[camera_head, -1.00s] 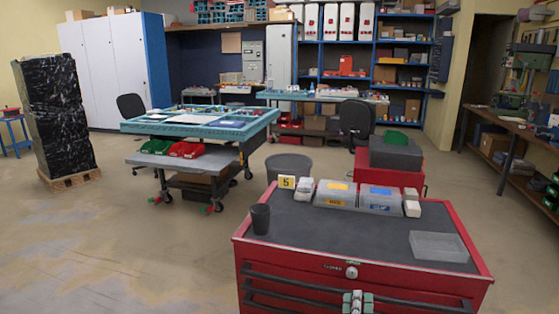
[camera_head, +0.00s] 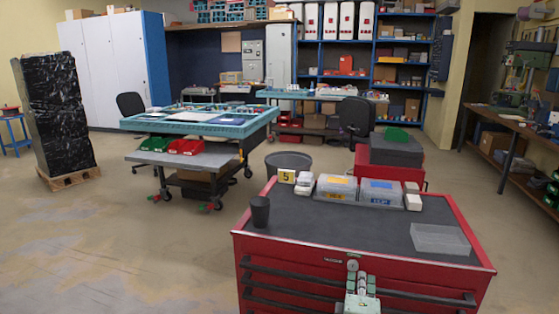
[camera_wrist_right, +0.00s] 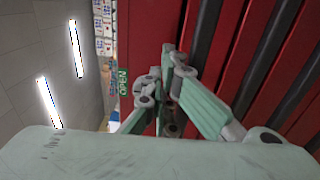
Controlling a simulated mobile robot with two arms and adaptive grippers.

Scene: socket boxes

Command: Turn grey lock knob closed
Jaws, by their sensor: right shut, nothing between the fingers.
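The grey lock knob (camera_head: 352,264) sits on the upper front edge of the red tool cabinet (camera_head: 300,262). A small label is to its left in the head view; its text is too small to read there. My right gripper (camera_head: 359,276) is in front of the cabinet, just below the knob and overlapping its lower side. Its fingers are shut and empty. In the right wrist view my right gripper (camera_wrist_right: 166,72) points at the red front, beside a green OPEN label (camera_wrist_right: 123,81). The knob cannot be made out there. Contact cannot be told. My left gripper is not in view.
Black drawer handles (camera_head: 290,272) run across the cabinet front on both sides of my gripper. On the dark top stand a black cup (camera_head: 260,210), clear bins (camera_head: 336,188) and a clear tray (camera_head: 440,240). The floor to the left is open.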

